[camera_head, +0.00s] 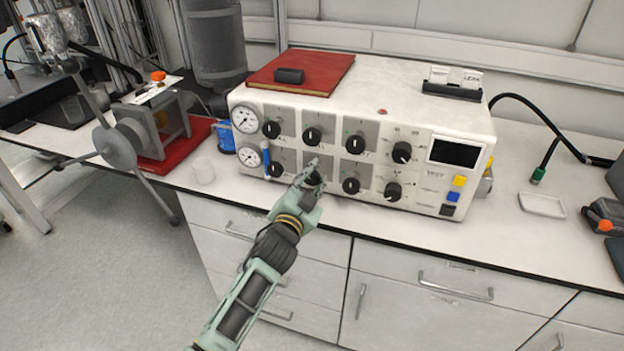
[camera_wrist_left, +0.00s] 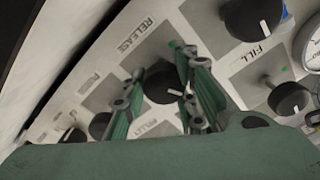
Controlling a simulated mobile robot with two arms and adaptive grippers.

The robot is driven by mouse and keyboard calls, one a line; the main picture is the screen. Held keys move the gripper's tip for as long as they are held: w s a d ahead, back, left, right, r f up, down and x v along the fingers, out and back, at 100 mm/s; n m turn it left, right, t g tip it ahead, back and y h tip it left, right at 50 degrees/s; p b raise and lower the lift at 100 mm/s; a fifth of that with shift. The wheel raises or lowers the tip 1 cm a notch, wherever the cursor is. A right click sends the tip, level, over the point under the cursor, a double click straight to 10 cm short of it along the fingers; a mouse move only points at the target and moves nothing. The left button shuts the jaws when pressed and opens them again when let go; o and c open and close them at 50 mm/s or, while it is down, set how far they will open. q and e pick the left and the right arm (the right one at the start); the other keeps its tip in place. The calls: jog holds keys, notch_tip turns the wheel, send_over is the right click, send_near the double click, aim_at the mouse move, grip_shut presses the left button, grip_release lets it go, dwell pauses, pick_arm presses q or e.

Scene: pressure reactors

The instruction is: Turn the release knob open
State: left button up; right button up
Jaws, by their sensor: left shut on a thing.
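The release knob (camera_wrist_left: 160,85) is a black round knob on a grey square, with the label RELEASE just above it in the left wrist view. A white pointer mark shows on its face, close to the right finger. My left gripper (camera_wrist_left: 162,92) has its green fingers on either side of this knob and is shut on it. In the head view the left gripper (camera_head: 311,182) reaches the lower knob row of the white control box (camera_head: 400,98), second knob from the left, and largely covers the knob. My right gripper is not in view.
The fill knob (camera_wrist_left: 290,97) sits right beside the gripper. Other black knobs (camera_head: 351,185) are close by on the same panel. A red binder (camera_head: 300,72) lies on the box. A small beaker (camera_head: 203,170) stands to its left, and a white dish (camera_head: 542,206) to its right.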

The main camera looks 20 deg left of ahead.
pick_arm(q)
jog(key=n, duration=0.3)
jog(key=n+p, duration=0.1)
jog(key=shift+s+d+f+n, duration=0.15)
jog(key=shift+d+f+n, duration=0.15)
jog(key=shift+d+n, duration=0.1)
jog(key=n+p, duration=0.2)
jog(key=n, duration=0.3)
jog(key=shift+r, duration=0.2)
grip_shut()
jog(key=n+p, duration=0.1)
jog(key=n, duration=0.3)
jog(key=shift+r+n+p, duration=0.15)
jog(key=shift+n+p, duration=0.2)
jog(key=shift+n, duration=0.05)
jog(key=shift+a+r+n, duration=0.15)
jog(key=shift+n, duration=1.55)
jog(key=shift+p, duration=0.3)
jog(key=shift+r+n, duration=0.15)
jog(key=shift+n, duration=0.15)
jog(key=o, duration=1)
grip_release()
jog(key=shift+r, duration=0.1)
jog(key=s, duration=1.1)
jog(key=shift+s+a, duration=0.25)
jog(key=shift+s, duration=0.15)
